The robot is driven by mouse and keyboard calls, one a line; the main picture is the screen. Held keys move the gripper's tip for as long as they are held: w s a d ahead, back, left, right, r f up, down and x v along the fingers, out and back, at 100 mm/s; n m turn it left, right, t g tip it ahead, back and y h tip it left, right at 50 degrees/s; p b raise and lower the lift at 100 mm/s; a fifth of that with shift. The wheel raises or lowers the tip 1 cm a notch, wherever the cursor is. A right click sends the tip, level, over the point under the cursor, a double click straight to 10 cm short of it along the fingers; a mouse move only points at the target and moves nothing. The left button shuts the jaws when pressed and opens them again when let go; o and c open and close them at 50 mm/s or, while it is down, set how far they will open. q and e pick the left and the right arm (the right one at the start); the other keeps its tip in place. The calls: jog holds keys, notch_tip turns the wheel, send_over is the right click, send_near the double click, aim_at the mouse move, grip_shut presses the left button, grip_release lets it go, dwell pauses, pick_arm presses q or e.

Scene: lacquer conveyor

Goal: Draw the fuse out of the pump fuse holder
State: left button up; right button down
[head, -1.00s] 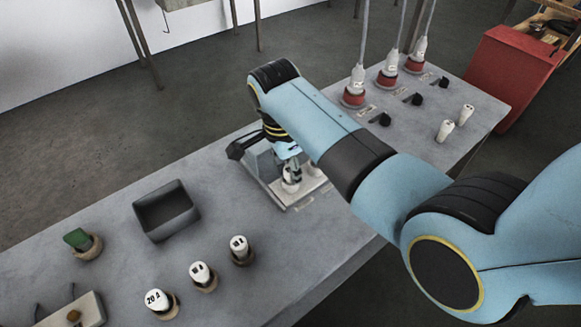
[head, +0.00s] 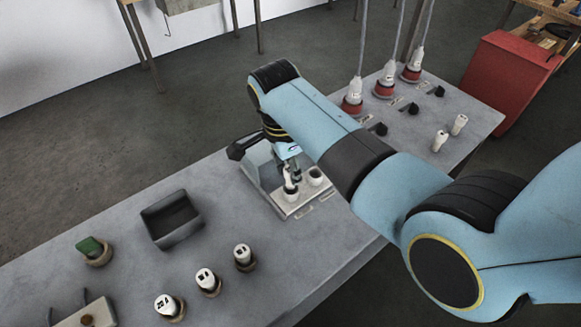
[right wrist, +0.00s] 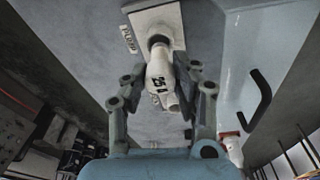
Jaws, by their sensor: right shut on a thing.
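A white fuse marked 25 A (right wrist: 159,84) is between the fingers of my right gripper (right wrist: 182,88), which is shut on it. In the head view the fuse (head: 289,181) stands over the near-left socket of a pale two-socket fuse holder (head: 304,202). The holder also shows in the right wrist view (right wrist: 143,22), its dark round socket right beside the fuse's end. I cannot tell whether the fuse tip is fully clear of the socket. In the head view the gripper (head: 289,168) is partly hidden by my arm. My left gripper is not in view.
The holder sits on a grey bench (head: 232,280). An empty dark tray (head: 190,233), a green piece in a ring (head: 89,246) and white fuses in rings (head: 207,279) stand to the left. Red-based plugs (head: 352,106) and a red cabinet (head: 505,80) are to the right.

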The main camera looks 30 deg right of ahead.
jog(key=shift+r+p, duration=1.05)
jog(key=shift+r, duration=0.1)
jog(key=shift+r, duration=1.5)
